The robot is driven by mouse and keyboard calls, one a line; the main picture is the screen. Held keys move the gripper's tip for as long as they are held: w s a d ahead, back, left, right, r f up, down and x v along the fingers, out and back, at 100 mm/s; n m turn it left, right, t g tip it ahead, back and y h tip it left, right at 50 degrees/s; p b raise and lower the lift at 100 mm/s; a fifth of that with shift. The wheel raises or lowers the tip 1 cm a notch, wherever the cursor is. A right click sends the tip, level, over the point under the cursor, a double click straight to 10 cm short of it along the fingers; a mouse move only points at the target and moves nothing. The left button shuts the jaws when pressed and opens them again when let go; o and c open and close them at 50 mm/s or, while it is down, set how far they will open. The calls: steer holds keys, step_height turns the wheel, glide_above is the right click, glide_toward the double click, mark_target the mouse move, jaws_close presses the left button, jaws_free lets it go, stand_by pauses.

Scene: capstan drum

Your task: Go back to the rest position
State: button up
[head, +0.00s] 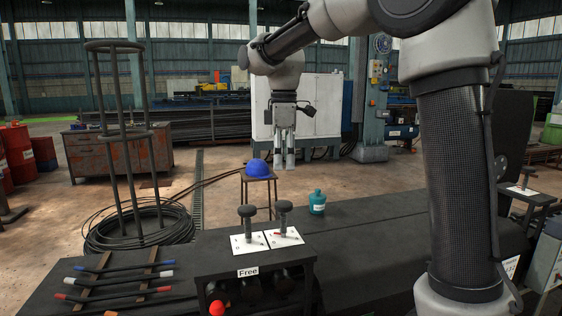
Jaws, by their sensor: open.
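My gripper (284,160) hangs pointing down in the upper middle of the head view, at the end of my arm. Its two fingers are apart with nothing between them. It appears above and beyond the lever stand and clear of the things below it. Two levers with dark round knobs, a left lever (248,222) and a right lever (280,218), rise from white plates on a dark stand (255,262) labelled "Free". A blue hard hat (258,168) sits on a small stool behind the stand.
A teal bottle (317,201) stands on the dark platform (365,235). Several rods with coloured ends (118,280) lie at the lower left. A tall wire reel frame (125,140) stands behind them with coiled cable (110,230). A white cabinet (320,105) is farther back.

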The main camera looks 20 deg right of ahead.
steer(key=f+m, duration=0.1)
steer(key=m, duration=0.1)
steer(key=s+f+m, duration=0.1)
steer(key=f+m, duration=0.1)
steer(key=shift+d+f, duration=0.2)
steer(key=shift+f, duration=0.1)
steer(key=s+d+f+m+t, duration=0.2)
steer(key=s+d+m, duration=0.3)
steer(key=s, duration=0.7)
steer(key=s+d+f+m+t, duration=0.1)
steer(key=s+d+f+m, duration=0.1)
steer(key=s+d+m, duration=0.3)
steer(key=s+d, duration=0.4)
steer(key=s, duration=0.4)
steer(key=shift+m+t, duration=0.4)
steer(key=shift+s+d+r+t, duration=0.25)
steer(key=shift+d+r+t, duration=0.05)
steer(key=shift+r, duration=0.1)
steer(key=shift+c, duration=0.2)
